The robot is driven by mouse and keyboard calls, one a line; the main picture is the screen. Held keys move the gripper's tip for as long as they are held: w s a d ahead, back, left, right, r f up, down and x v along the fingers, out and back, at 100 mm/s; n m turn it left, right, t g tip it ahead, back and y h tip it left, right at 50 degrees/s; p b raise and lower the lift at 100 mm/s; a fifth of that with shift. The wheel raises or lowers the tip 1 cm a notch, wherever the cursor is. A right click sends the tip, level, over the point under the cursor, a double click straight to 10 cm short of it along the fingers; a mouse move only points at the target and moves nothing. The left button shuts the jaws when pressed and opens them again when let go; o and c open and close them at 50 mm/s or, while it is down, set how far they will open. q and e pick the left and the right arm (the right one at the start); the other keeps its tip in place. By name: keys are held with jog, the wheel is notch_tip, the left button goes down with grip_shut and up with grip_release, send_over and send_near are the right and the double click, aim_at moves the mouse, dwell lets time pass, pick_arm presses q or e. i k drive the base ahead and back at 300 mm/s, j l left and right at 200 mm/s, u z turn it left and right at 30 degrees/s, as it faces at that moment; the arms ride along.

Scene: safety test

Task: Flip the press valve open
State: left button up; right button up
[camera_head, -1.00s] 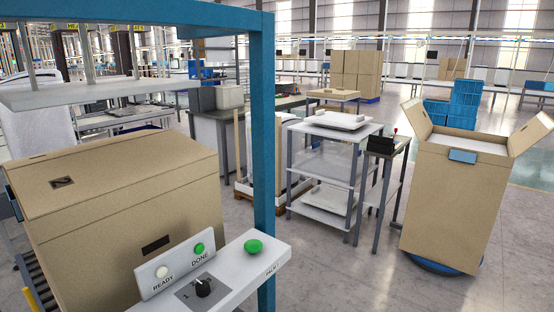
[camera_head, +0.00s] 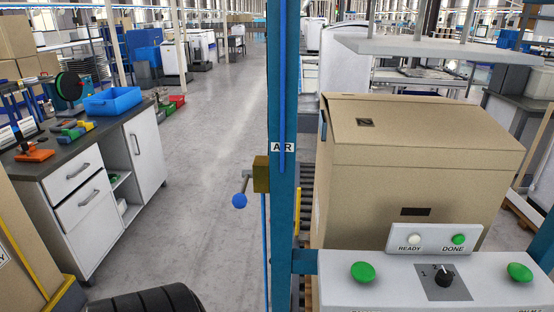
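The press valve is a small brass-coloured block (camera_head: 261,174) on the left side of a blue post (camera_head: 283,220), just below a white label reading AIR (camera_head: 283,147). Its lever extends left from the block and ends in a blue ball knob (camera_head: 239,201), left of and lower than the block. A blue air line runs down the post above the valve and continues below it. Neither of my grippers can be made out in this view, and nothing touches the lever.
Right of the post, a control panel (camera_head: 395,295) carries green buttons, a black selector knob and READY and DONE lamps. A large cardboard box (camera_head: 420,165) stands behind it. At left, a workbench (camera_head: 85,205) holds a blue bin (camera_head: 112,101). The grey floor (camera_head: 200,190) between is clear.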

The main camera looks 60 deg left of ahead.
aim_at(239, 200)
jog(key=u, duration=2)
